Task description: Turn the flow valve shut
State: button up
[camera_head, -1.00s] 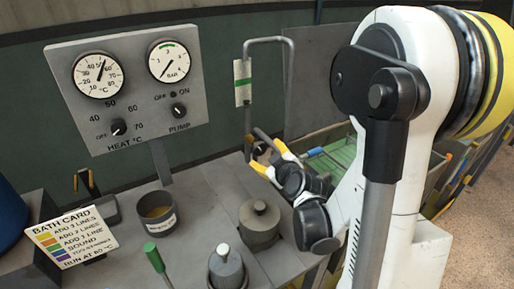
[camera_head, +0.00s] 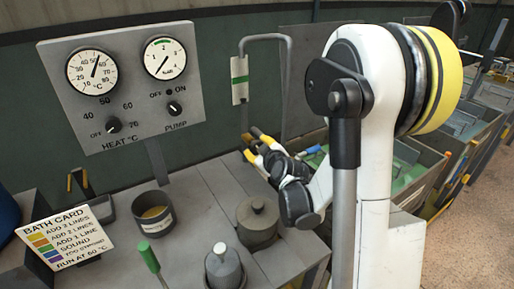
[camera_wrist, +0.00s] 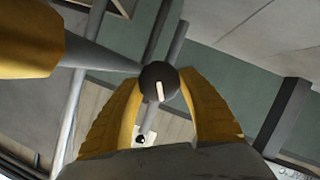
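In the wrist view, a round black knob (camera_wrist: 152,76) with a pale pointer line, which looks like the flow valve, sits in front of a grey pipe. The line stands almost upright in the picture. My gripper (camera_wrist: 160,78) has its two yellow fingers spread, one on each side of the knob. I cannot tell whether they touch it. In the head view my gripper (camera_head: 255,143) is beside the foot of the bent grey pipe (camera_head: 290,85), past the bench's back edge. The knob is not clearly visible there.
A gauge panel (camera_head: 75,125) with heat and pump dials stands at the back left. The bench holds a cup (camera_head: 153,222), lidded pots (camera_head: 258,222), a green-handled tool (camera_head: 149,256) and a bath card (camera_head: 62,238). Green-lined bins (camera_head: 410,165) lie right. A large yellow shape (camera_wrist: 28,45) fills the wrist view's upper left.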

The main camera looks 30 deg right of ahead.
jog(key=shift+m+y, duration=0.4)
jog(key=shift+m, duration=0.2)
jog(key=o, duration=1.2)
jog(key=v, duration=1.2)
jog(key=shift+r, duration=0.15)
